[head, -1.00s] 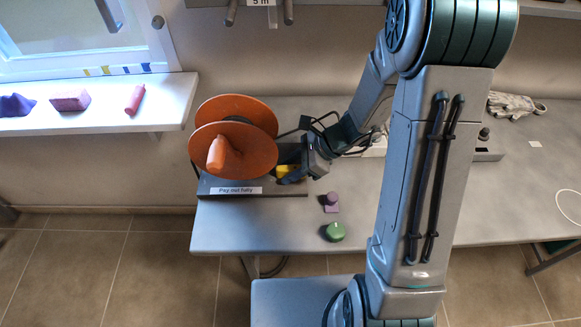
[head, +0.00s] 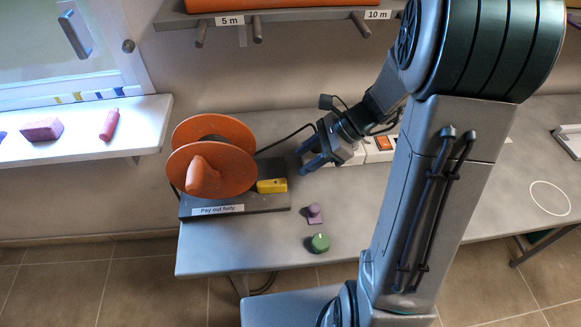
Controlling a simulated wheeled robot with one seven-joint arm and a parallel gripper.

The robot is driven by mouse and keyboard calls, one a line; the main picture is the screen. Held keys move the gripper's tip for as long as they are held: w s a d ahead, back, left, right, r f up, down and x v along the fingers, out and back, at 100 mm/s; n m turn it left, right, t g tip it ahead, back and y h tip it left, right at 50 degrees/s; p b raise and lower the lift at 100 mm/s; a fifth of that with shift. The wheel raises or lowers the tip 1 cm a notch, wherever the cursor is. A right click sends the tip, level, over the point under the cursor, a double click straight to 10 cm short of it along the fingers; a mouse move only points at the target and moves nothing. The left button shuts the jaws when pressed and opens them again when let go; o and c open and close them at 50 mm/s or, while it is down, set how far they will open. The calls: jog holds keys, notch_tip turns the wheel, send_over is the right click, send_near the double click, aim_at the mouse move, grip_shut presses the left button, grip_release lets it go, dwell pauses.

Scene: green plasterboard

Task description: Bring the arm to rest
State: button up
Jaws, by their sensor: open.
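My gripper (head: 306,160) is open and empty above the grey table, at the end of my bent arm. It is to the right of an orange cable reel (head: 212,160) on a dark base (head: 232,206) labelled "Pay out fully". A yellow block-like part (head: 272,186) sits on that base, to the lower left of my fingers and apart from them. A dark cable runs from behind the reel towards the wall side. My upper arm hides part of the table on the right.
A purple knob (head: 314,213) and a green knob (head: 318,243) are near the table's (head: 225,260) front edge. A power strip with an orange switch (head: 383,143) lies behind my gripper. A shelf with pegs (head: 270,22) is above. The windowsill (head: 80,145) at left holds several small objects.

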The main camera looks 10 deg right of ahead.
jog(key=shift+v, duration=0.8)
